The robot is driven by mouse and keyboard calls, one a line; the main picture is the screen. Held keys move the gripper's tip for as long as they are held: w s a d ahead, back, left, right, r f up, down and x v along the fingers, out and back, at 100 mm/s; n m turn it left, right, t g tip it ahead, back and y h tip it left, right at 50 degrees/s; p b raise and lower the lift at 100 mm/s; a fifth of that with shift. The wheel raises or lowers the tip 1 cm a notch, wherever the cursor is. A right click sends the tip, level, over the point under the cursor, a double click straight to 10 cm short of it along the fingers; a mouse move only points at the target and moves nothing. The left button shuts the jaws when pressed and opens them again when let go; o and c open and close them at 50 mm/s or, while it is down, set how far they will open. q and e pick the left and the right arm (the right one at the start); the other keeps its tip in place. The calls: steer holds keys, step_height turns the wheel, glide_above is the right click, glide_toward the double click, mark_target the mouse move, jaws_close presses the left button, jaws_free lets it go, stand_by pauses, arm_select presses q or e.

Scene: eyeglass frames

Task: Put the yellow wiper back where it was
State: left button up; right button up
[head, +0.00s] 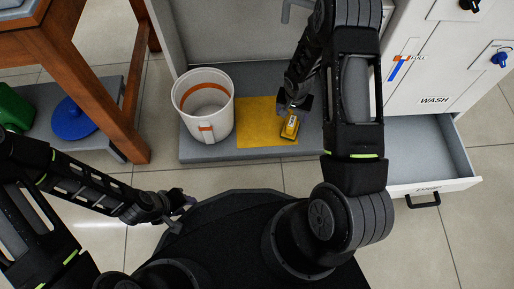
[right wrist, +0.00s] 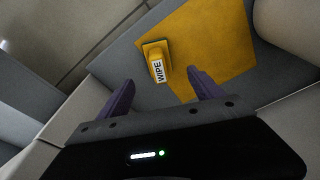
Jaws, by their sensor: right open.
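The yellow wiper (head: 290,126), labelled WIPE, lies on the right part of a flat yellow mat (head: 257,123) on a grey shelf. In the right wrist view the wiper (right wrist: 157,62) sits near the mat's edge, beyond the fingertips. My right gripper (head: 296,103) is above the wiper in the head view. In the right wrist view its two fingers (right wrist: 162,78) are spread, with nothing between them; the wiper is ahead and apart from them. My left gripper (head: 178,206) is over the floor at lower left, away from the wiper; its fingers look apart and empty.
A white bucket (head: 205,105) stands left of the yellow mat. A white cabinet with an open drawer (head: 432,152) is at right. A wooden table (head: 75,85) is at left, with a blue lid (head: 73,119) and a green object (head: 14,108) on the low shelf.

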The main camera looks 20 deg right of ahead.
steer(key=s+a+n+y, duration=0.2)
steer(key=s+a, duration=0.6)
steer(key=a, duration=0.5)
steer(key=s+a+n+y, duration=0.2)
steer(key=s+a, duration=0.6)
steer(key=a, duration=0.5)
steer(key=shift+s+a+f+n+y, duration=0.15)
steer(key=shift+a+f+n+y, duration=0.15)
steer(key=shift+n, duration=0.6)
arm_select(q)
steer(key=s+d+r+p, duration=0.1)
steer(key=r+p, duration=1.7)
steer(key=s+r+p, duration=0.2)
steer(key=r+p, duration=1.7)
steer(key=shift+s+d+r+m+g+h, duration=0.2)
steer(key=shift+d+m+g+h, duration=0.1)
steer(key=shift+d+g, duration=0.1)
arm_select(e)
steer(key=s+r, duration=0.1)
steer(key=r, duration=1.7)
steer(key=s+a+r, duration=0.1)
steer(key=s+r, duration=0.1)
steer(key=r, duration=1.7)
steer(key=shift+a+r+n+y, duration=0.2)
steer(key=shift+a+n+y, duration=0.1)
arm_select(q)
steer(key=shift+w, duration=0.1)
